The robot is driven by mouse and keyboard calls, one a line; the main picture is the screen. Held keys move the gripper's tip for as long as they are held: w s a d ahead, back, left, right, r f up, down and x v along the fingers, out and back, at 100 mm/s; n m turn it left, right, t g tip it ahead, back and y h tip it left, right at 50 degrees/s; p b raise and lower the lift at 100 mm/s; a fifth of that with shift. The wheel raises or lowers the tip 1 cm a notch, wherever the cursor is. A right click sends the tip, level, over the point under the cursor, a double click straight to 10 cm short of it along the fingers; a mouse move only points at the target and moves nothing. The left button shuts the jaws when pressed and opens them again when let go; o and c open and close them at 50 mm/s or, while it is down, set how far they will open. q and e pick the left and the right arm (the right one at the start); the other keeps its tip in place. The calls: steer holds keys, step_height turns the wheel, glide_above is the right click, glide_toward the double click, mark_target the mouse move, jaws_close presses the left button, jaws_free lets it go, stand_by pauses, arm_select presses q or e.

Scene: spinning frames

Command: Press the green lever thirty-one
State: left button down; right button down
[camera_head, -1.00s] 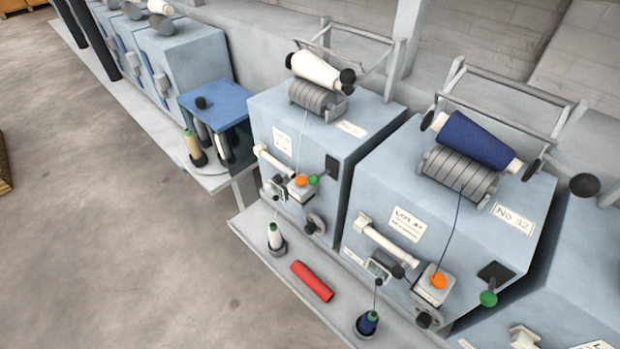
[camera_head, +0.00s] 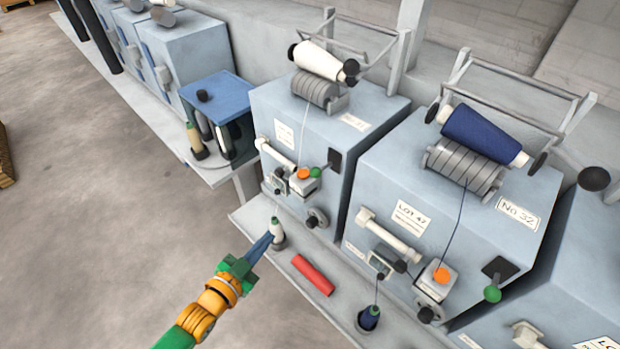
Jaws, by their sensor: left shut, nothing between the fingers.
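The machine with white yarn (camera_head: 350,150) stands in the middle; the label on its top is too small to read surely. Its green lever knob (camera_head: 316,172) sits on the front, just right of an orange button (camera_head: 303,174). The machine marked No 32 (camera_head: 420,180) stands to its right, with its own green knob (camera_head: 492,293). My left gripper (camera_head: 268,238) is shut and empty. Its blue fingertips are close to the white bobbin (camera_head: 277,230) on the shelf, below and left of the green knob; I cannot tell whether they touch it. My right gripper is out of view.
A red tube (camera_head: 312,275) lies on the shelf (camera_head: 345,300), with a blue bobbin (camera_head: 369,318) farther right. A small blue-topped stand (camera_head: 217,96) with bobbins is at the left. Open floor (camera_head: 100,230) lies at the left.

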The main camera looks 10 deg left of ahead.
mark_target(316, 172)
arm_select(q)
steer(key=d+r+m+t+h, duration=0.1)
steer(key=d+r+h, duration=0.1)
steer(key=r, duration=0.5)
steer(key=d+r+m+t+h, duration=0.1)
steer(key=d+r+m+h, duration=0.1)
steer(key=r, duration=0.5)
steer(key=shift+s+d+t+h, duration=0.3)
steer(key=shift+d+h, duration=0.1)
steer(key=shift+d, duration=0.05)
steer(key=w+d+f, duration=0.2)
steer(key=w+d, duration=0.2)
steer(key=w, duration=0.6)
steer(key=shift+w+p, duration=0.4)
steer(key=shift+f, duration=0.1)
